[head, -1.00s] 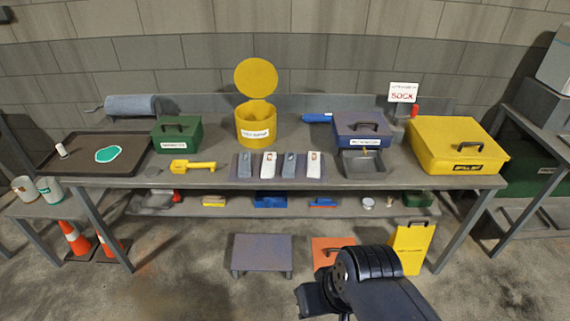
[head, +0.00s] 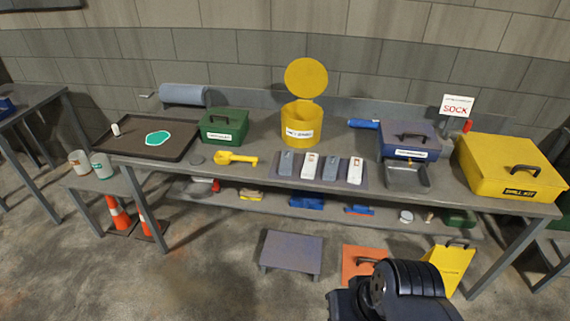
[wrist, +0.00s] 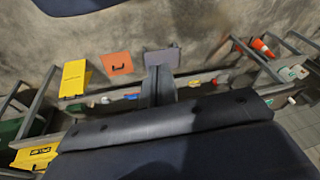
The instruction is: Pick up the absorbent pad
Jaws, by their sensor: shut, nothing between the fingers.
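Several slim grey and white packets lie in a row on a dark mat (head: 319,185) on the workbench. A grey packet (head: 286,163) is at the left end and a white packet (head: 355,171) at the right end. I cannot tell for sure which thing is the absorbent pad; a blue-grey roll (head: 184,94) also lies at the back left. My gripper (wrist: 158,85) is shut and empty in the wrist view, well away from the bench-top things. My arm shows at the bottom right of the head view.
The bench holds a dark tray (head: 183,150) with a green puddle, a green box (head: 224,123), an open yellow bin (head: 303,125), a blue-grey case (head: 409,137) and a yellow case (head: 510,170). A low step (head: 292,252) stands on the floor in front.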

